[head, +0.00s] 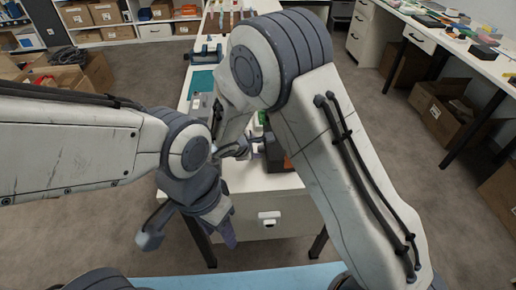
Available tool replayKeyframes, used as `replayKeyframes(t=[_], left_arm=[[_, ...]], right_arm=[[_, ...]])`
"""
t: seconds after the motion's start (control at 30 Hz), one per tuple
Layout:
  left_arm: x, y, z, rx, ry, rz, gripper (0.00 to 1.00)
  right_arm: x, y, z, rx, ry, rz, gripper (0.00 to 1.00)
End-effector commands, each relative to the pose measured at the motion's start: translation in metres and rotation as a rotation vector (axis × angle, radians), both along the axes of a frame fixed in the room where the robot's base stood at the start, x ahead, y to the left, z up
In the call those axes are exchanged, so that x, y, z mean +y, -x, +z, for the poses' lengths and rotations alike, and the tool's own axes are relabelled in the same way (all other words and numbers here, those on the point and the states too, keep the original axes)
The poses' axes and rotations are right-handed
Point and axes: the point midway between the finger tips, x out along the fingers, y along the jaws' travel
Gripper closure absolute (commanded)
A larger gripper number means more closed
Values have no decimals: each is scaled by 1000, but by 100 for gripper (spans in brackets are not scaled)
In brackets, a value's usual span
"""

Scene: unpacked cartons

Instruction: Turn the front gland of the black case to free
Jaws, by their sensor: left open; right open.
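A black case (275,153) stands on the white bench (262,183) in the middle of the view, partly hidden behind my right arm. A small orange-red patch shows at its right side. I cannot make out its front gland or how it is turned. My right gripper (237,149) is small and partly covered by its own arm. It is open, just left of the case; I cannot tell if it touches it. My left gripper (188,231) is open and empty, pointing down in front of the bench's left front corner, well apart from the case.
A teal mat (203,82) and small tools lie further back on the bench. A drawer with a white handle (268,218) is at the bench front. Cartons (452,108) stand under a cluttered side table at right. Cartons and shelves are at far left.

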Motion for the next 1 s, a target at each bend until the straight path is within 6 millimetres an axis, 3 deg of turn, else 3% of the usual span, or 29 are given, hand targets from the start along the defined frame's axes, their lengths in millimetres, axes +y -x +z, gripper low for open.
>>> replayKeyframes(t=[0.4,0.43,0.53,0.77,1.0], left_arm=[[0,0,0,0,0,0,50],[0,0,0,0,0,0,50],[0,0,0,0,0,0,50],[0,0,3,0,0,0,50],[0,0,30,0,0,0,50]], right_arm=[[-4,-6,-8,0,-1,1,56],[-4,-6,-8,0,-1,1,64],[-4,-6,-8,0,-1,1,100],[-4,-6,-7,6,-1,-1,100],[-5,-7,0,65,-1,-3,100]])
